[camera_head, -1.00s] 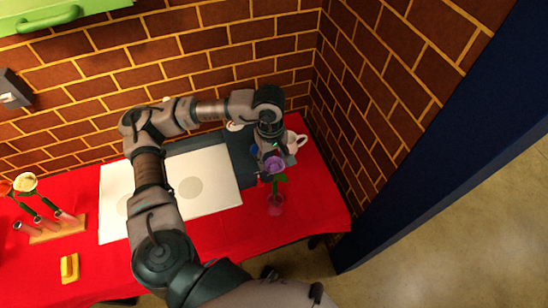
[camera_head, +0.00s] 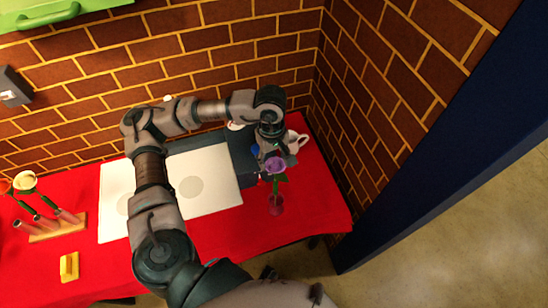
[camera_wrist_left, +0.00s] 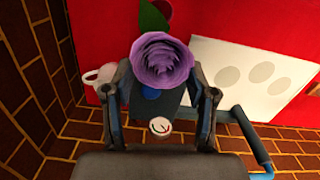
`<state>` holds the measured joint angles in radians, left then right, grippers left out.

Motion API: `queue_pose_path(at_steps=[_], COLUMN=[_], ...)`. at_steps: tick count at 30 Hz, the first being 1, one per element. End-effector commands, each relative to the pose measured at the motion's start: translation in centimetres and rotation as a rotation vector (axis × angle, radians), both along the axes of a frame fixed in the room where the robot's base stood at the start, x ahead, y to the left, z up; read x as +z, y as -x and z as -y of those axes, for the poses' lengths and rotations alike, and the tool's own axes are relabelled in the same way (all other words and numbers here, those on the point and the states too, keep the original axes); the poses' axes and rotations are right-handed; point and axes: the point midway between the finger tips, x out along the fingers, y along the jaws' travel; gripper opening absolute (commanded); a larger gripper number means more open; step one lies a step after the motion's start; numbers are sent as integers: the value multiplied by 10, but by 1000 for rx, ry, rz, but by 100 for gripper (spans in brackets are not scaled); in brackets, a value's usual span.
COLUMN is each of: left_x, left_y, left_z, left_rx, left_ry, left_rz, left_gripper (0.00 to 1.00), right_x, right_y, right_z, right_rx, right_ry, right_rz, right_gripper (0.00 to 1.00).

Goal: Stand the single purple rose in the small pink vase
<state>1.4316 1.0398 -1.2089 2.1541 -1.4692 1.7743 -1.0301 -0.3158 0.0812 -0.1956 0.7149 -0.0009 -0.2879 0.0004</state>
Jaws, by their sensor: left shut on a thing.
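The purple rose (camera_head: 275,165) has a large bloom and a green stem that runs down toward the small pink vase (camera_head: 276,206) at the right of the red table. The stem's lower end lines up with the vase mouth; I cannot tell how deep it sits. My left gripper (camera_head: 270,152) is shut on the rose near its bloom, above and behind the vase. In the left wrist view the bloom (camera_wrist_left: 162,62) fills the space before the fingers, with a green leaf beyond. My right gripper is not in view.
A white board (camera_head: 215,190) lies to the left. A wooden rack (camera_head: 60,229) with flowers and a yellow block (camera_head: 69,266) are at the far left. Bare red cloth surrounds the vase.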

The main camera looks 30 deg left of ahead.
Motion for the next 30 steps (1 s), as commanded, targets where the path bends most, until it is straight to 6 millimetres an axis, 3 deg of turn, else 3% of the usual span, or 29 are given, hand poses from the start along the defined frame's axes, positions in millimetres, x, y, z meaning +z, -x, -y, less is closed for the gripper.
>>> queue_pose_path(at_steps=[13, 14, 17, 26, 30], left_x=[-4, -4, -4, -4, 5], left_y=[0, 0, 0, 0, -1], left_z=[1, 1, 1, 0, 0], left_rx=[-1, -1, 0, 0, 0], left_ry=[-1, -1, 0, 0, 2], left_rz=[1, 1, 0, 0, 1], left_gripper=[7, 62, 86, 86, 86], right_x=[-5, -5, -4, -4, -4], right_y=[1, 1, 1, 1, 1], right_z=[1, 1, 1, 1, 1], right_rx=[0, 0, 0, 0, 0], right_ry=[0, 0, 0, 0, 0], right_rz=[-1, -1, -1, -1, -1], right_gripper=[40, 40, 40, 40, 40])
